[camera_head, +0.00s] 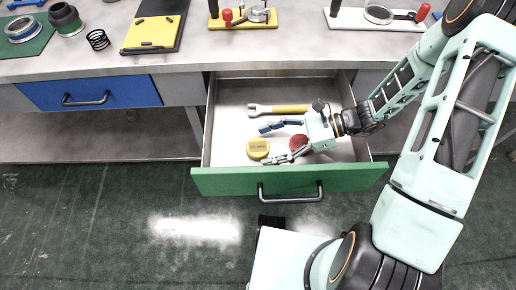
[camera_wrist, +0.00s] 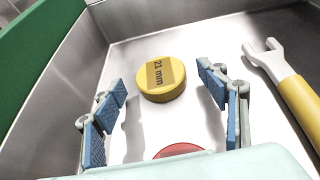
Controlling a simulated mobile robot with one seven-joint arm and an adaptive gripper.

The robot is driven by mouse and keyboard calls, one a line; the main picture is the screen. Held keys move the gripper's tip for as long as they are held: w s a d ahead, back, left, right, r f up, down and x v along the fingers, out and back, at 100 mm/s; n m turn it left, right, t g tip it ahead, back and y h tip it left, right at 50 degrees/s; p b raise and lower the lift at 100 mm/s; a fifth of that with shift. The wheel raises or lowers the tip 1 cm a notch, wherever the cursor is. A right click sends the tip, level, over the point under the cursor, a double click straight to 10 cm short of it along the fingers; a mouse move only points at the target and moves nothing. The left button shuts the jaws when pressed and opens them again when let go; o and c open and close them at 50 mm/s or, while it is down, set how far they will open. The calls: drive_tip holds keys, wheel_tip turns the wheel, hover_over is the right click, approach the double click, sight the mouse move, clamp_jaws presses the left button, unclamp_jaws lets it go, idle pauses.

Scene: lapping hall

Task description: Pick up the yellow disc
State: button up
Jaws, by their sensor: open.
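The yellow disc (camera_head: 258,149) lies flat in the open green-fronted drawer (camera_head: 230,182), near its front left. In the wrist view the yellow disc (camera_wrist: 162,78) carries a darker label reading "21 mm". My gripper (camera_head: 268,143) is inside the drawer, its fingers spread and pointing left toward the disc. In the wrist view the blue-padded fingers of my gripper (camera_wrist: 163,100) stand open, with the disc ahead between their tips. Nothing is held.
A red disc (camera_head: 298,142) lies under my gripper and shows partly in the wrist view (camera_wrist: 182,150). A yellow-handled wrench (camera_head: 285,109) lies toward the drawer's back. The drawer's metal walls stand close around. The workbench (camera_head: 180,68) above holds fixtures and parts.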

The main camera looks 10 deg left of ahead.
drive_tip(key=shift+s+a+f, duration=0.15)
drive_tip(key=shift+a+f, duration=0.1)
drive_tip(key=shift+a, duration=0.2)
drive_tip(key=c, duration=1.3)
